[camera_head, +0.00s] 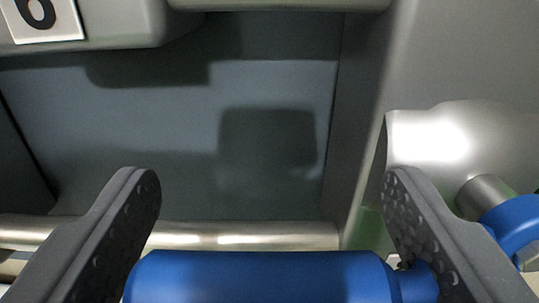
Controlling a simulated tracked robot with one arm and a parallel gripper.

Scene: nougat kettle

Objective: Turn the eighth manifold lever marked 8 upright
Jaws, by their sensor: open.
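My gripper (270,190) is open, with one dark dimpled finger at the left and one at the right. A blue lever handle (260,279) lies horizontally in the picture at the bottom, between the fingers. Its right end reaches close to the right finger; I cannot tell whether they touch. Its lower part is cut off by the frame edge. No number 8 is visible, so I cannot tell which lever this is.
A white plate marked 6 (60,22) is on a grey block at the top left. A metal pipe (240,236) runs behind the handle. Another blue part (514,222) on a metal stem is at the right, just beyond the right finger. A grey recessed panel (170,120) lies behind.

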